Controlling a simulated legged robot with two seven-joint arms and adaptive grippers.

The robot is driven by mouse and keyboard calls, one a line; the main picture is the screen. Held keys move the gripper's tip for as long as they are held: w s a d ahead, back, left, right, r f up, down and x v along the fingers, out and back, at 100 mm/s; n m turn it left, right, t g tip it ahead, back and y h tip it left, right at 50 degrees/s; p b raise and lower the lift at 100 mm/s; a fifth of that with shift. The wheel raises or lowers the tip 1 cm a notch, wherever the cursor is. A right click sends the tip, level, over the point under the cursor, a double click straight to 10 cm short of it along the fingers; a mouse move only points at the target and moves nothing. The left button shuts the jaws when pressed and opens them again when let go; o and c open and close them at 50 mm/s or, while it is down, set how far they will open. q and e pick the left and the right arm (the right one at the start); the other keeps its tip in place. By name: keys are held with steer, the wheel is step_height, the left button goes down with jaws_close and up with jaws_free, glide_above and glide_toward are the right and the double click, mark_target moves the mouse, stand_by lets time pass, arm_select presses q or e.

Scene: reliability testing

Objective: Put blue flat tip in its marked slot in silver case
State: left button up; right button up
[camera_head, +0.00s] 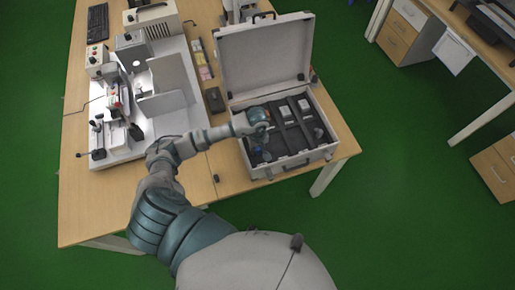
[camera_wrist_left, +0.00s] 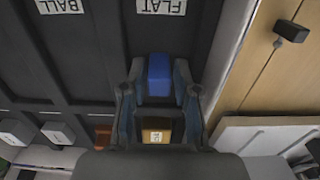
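The silver case (camera_head: 266,62) stands open at the right end of the table, its lid raised at the back. My left gripper (camera_head: 263,147) reaches down into its front left part. In the left wrist view my left gripper (camera_wrist_left: 159,88) has its two fingers on either side of the blue flat tip (camera_wrist_left: 158,74), close against its sides. A brown piece with a small label (camera_wrist_left: 157,132) shows nearer the palm. A white FLAT label (camera_wrist_left: 162,6) lies just beyond the blue tip, and a BALL label (camera_wrist_left: 60,6) marks the neighbouring slot. The blue tip's underside is hidden. My right gripper is out of view.
Dark dividers split the case into long slots, with several pale pieces (camera_head: 283,111) in them. The wooden table (camera_head: 90,205) carries a white base with machines (camera_head: 120,90) at left. A small black item (camera_head: 215,100) lies left of the case. The table's front is mostly clear.

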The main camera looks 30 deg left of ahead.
arm_select(q)
steer(key=shift+d+r, duration=0.1)
steer(key=shift+r, duration=0.35)
step_height(320, 180, up, 11)
steer(key=b, duration=0.1)
steer(key=shift+r, duration=0.15)
stand_by(0.5)
